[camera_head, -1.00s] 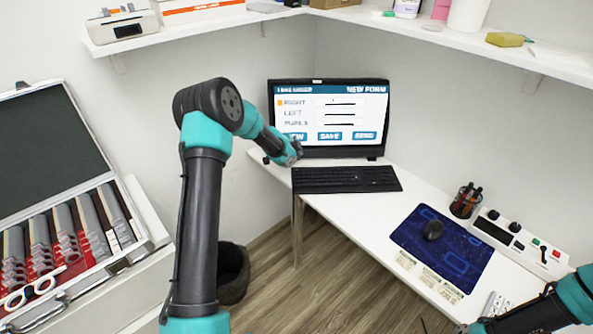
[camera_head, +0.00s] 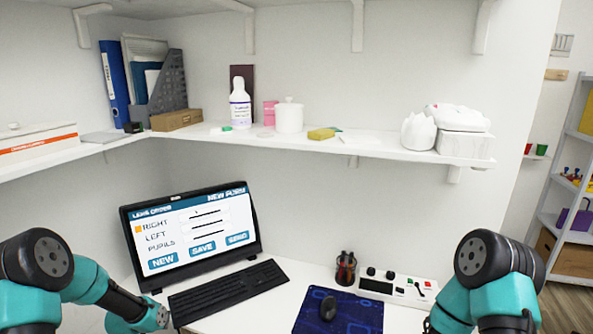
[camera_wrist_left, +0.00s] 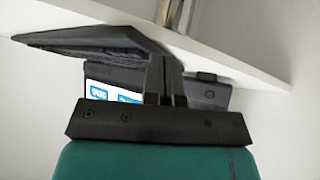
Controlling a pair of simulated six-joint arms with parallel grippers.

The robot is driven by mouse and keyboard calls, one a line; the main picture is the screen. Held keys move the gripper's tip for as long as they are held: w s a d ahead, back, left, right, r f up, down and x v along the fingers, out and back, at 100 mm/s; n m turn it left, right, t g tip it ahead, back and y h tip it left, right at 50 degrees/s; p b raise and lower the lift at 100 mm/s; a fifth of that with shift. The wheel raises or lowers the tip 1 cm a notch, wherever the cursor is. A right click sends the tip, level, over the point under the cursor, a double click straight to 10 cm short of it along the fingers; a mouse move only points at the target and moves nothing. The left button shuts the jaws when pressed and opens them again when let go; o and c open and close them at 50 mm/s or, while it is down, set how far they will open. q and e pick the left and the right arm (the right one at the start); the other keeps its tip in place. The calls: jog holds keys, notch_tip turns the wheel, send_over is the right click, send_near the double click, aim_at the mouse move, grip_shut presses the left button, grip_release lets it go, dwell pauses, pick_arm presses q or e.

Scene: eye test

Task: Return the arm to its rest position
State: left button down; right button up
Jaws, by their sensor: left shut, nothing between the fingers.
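My left arm (camera_head: 85,285) comes in from the left in the head view, its wrist low beside the monitor (camera_head: 192,238) and the keyboard (camera_head: 228,291). In the left wrist view my left gripper (camera_wrist_left: 171,78) is shut and empty. Part of the lit screen (camera_wrist_left: 100,92) shows behind it. I cannot tell whether the gripper touches anything. My right arm (camera_head: 490,285) is bent at the lower right of the head view; its gripper is out of view.
The white desk (camera_head: 272,318) holds a pen cup (camera_head: 346,268), a control box (camera_head: 397,288) and a mouse (camera_head: 328,308) on a blue mat (camera_head: 345,316). A loaded wall shelf (camera_head: 375,147) runs above. Another shelf unit (camera_head: 575,225) stands at right.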

pick_arm(q)
jog(key=s+d+f+n+g+h, duration=0.1)
jog(key=s+d+f+g, duration=0.2)
jog(key=s+d, duration=0.8)
jog(key=s+d+f+n+g+h, duration=0.1)
jog(key=s+d+f+g, duration=0.3)
jog(key=s, duration=1.4)
jog(key=d+f, duration=0.3)
jog(key=d, duration=0.4)
